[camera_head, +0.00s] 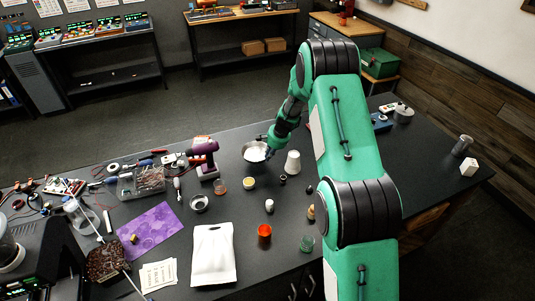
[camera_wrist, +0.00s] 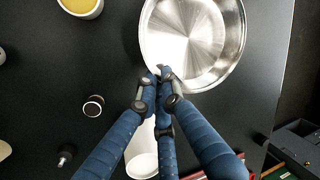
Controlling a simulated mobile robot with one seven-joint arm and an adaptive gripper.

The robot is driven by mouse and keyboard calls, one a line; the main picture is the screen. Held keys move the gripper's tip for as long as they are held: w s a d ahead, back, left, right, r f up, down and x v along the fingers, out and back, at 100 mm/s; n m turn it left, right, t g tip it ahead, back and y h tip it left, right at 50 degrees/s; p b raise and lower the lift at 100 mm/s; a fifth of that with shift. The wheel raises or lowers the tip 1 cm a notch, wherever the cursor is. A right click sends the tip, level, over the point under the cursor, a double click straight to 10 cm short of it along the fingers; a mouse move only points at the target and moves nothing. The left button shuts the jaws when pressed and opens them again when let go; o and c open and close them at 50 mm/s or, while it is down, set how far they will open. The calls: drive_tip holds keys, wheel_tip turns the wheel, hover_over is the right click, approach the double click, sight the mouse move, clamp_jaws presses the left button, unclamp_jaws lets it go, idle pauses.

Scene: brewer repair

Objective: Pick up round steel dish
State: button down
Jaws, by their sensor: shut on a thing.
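The round steel dish (camera_wrist: 208,30) is a shiny, shallow metal bowl at the top of the wrist view. It also shows in the head view (camera_head: 255,152) near the far edge of the dark table. My gripper (camera_wrist: 162,72) has its blue fingers closed together at the dish's near rim, pinching it. In the head view my gripper (camera_head: 268,143) is at the right side of the dish. I cannot tell whether the dish is clear of the table.
A white tapered cup (camera_head: 292,162) stands close to the right of the dish, partly under my fingers in the wrist view (camera_wrist: 142,165). A small yellow-filled cup (camera_head: 249,183) is near the dish. A purple drill (camera_head: 204,157) stands to the left. The table's far edge is close behind.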

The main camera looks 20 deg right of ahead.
drive_tip(key=s+a+r+b, duration=0.1)
drive_tip(key=s+a, duration=0.1)
drive_tip(key=s, duration=0.9)
drive_tip(key=shift+b, duration=0.35)
